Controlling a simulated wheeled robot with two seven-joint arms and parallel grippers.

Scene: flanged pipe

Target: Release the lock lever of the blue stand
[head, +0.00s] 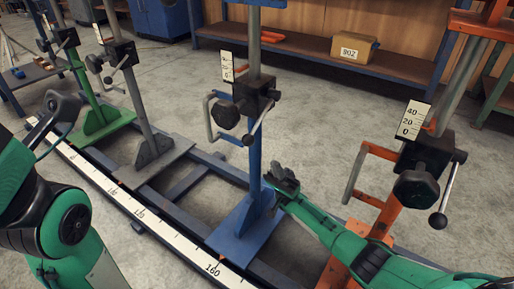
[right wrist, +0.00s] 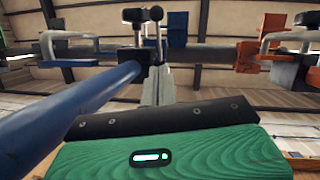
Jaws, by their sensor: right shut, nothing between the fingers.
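The blue stand (head: 254,165) rises from a blue base plate in the middle of the head view. Its black clamp block (head: 252,95) carries a round dark knob, a grey loop handle and the lock lever (head: 261,120), a thin metal rod slanting down to a dark ball end. My right gripper (head: 284,178) is shut and empty, just right of the blue post and below the lever, apart from it. In the right wrist view the shut fingers (right wrist: 159,86) point up beside the blue post (right wrist: 75,112), with the lever's ball (right wrist: 157,13) beyond. My left arm shows at the left edge; its gripper cannot be made out.
An orange stand (head: 385,215) with its own clamp and lever is close on the right, by my right arm. Grey (head: 145,110) and green (head: 95,95) stands are at the left. All stand on a rail with a white scale (head: 140,212). A shelf with a box (head: 354,50) is behind.

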